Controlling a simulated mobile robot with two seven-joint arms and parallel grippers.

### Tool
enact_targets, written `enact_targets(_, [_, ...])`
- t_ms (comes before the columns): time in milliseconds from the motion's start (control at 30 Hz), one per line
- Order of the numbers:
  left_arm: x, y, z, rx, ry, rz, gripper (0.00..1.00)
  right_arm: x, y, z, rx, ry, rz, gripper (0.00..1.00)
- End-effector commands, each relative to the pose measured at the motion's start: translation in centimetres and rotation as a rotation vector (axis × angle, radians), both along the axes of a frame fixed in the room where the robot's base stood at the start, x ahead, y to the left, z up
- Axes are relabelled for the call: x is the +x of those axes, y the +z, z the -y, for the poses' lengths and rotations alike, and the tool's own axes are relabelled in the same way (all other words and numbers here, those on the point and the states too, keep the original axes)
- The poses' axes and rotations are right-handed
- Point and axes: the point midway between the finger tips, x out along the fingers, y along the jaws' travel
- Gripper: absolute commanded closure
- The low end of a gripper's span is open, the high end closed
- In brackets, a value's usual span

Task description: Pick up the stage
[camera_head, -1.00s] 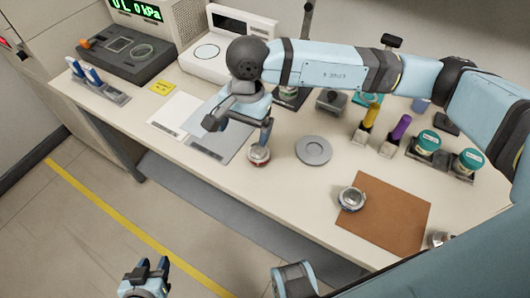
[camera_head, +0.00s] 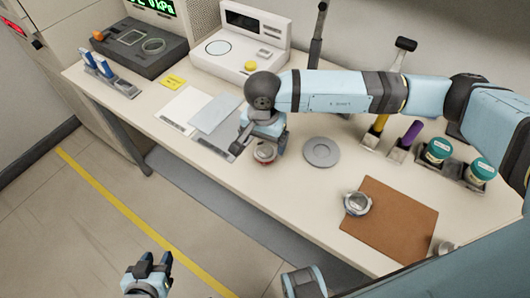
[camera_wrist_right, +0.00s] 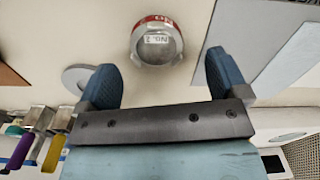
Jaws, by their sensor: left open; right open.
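A small round metal stage with a red rim (camera_head: 265,153) sits on the bench near its front edge. In the right wrist view the stage (camera_wrist_right: 157,42) shows a red band and a white label, beyond the fingertips and roughly centred between them. My right gripper (camera_head: 260,139) is open and empty, close above and beside the stage; contact cannot be told. Its two blue fingers show in the wrist view (camera_wrist_right: 163,68). My left gripper (camera_head: 150,268) is open and empty over the floor, away from the bench.
A grey disc (camera_head: 321,152) lies right of the stage. A metal cup-like part (camera_head: 356,203) sits on the brown mat (camera_head: 405,225). Flat sheets (camera_head: 183,108) lie to the left. Purple-topped (camera_head: 411,133) and green-lidded containers (camera_head: 437,150) stand at the right.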

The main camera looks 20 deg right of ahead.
Motion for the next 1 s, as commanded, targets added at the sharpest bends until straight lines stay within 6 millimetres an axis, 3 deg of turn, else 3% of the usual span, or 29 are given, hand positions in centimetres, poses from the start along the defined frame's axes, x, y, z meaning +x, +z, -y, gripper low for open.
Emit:
enact_targets(233, [0.0,0.2,0.2,-0.008,0.004,-0.001,0.57,-0.2,-3.7,0.4,0.000,-0.001,-0.003,0.08])
enact_targets(500, [0.0,0.1,0.2,-0.007,0.004,-0.002,0.57,-0.2,-4.2,0.4,0.000,0.000,0.000,0.08])
enact_targets(733, [-0.1,0.0,-0.1,0.002,-0.002,-0.002,0.57,-0.2,-4.2,0.4,0.000,0.000,0.000,0.60])
enact_targets(1000, [-0.1,-0.1,-0.2,0.006,-0.005,-0.002,0.57,-0.2,-4.1,0.4,0.001,0.000,0.001,0.64])
